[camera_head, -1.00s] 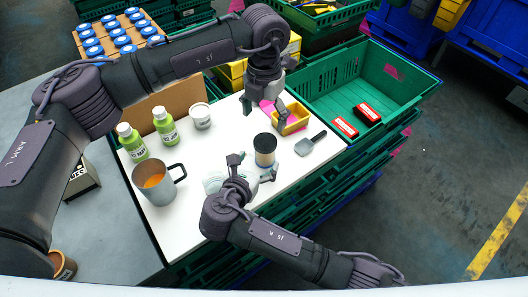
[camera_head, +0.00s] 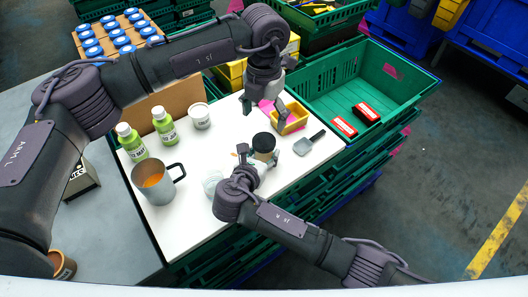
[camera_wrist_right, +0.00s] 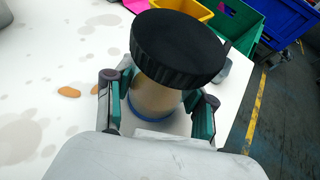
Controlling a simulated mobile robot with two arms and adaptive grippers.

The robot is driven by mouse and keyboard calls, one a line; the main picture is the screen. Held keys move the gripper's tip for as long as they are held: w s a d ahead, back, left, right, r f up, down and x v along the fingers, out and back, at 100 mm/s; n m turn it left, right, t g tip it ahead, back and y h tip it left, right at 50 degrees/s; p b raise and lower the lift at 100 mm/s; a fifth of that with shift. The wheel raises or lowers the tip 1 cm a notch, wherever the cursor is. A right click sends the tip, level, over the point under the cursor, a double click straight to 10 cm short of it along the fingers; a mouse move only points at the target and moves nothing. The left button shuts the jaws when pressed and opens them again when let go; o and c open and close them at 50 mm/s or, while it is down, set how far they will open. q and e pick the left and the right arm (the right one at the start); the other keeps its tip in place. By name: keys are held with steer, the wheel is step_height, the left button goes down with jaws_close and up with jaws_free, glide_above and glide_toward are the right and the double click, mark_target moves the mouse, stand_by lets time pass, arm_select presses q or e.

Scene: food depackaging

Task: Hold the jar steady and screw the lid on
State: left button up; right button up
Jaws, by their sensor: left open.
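The jar (camera_head: 264,156) stands on the white table top with its black lid (camera_head: 264,142) resting on its mouth. I cannot tell how far the lid is screwed on. In the right wrist view the lid (camera_wrist_right: 178,47) hides the mouth of the tan jar (camera_wrist_right: 155,98). My right gripper (camera_head: 259,155) has one finger on each side of the jar. Its fingers (camera_wrist_right: 158,112) look spread, and whether they touch the jar is unclear. My left gripper (camera_head: 265,115) is open and empty, above and behind the jar.
A yellow bin (camera_head: 292,121) and a grey scoop (camera_head: 304,146) lie close behind and right of the jar. A mug (camera_head: 156,190), two green bottles (camera_head: 132,143) and a white tub (camera_head: 200,116) stand left. A green crate (camera_head: 397,108) is at right.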

mark_target(264, 140)
jaws_close()
arm_select(q)
steer(key=n, duration=0.4)
steer(key=shift+n, duration=0.4)
steer(key=n, duration=0.4)
steer(key=shift+f, duration=0.1)
steer(key=shift+f, duration=3.95)
